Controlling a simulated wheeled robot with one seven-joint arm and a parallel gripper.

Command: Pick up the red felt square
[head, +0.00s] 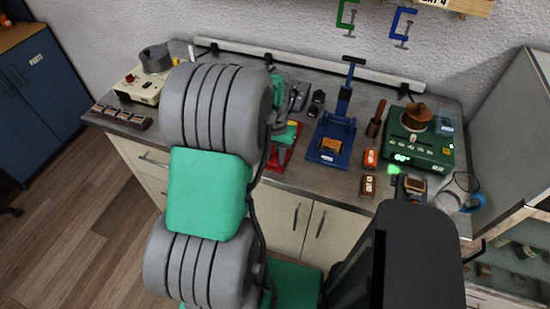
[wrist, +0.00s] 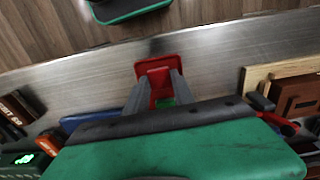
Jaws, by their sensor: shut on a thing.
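In the wrist view, my gripper (wrist: 162,84) points down at the counter, its two grey fingers close together. A dark red patch, apparently the red felt square (wrist: 160,79), shows between the fingertips, and they are shut on it. A brighter red tray or base (wrist: 158,63) surrounds it, near the counter's front edge. A small green patch shows between the fingers, and I cannot tell what it is. The felt and fingertips cannot be made out there.
A blue press (head: 335,140) stands right of the red base. A cream machine (head: 140,85) and small wooden parts (head: 122,117) are at the left.

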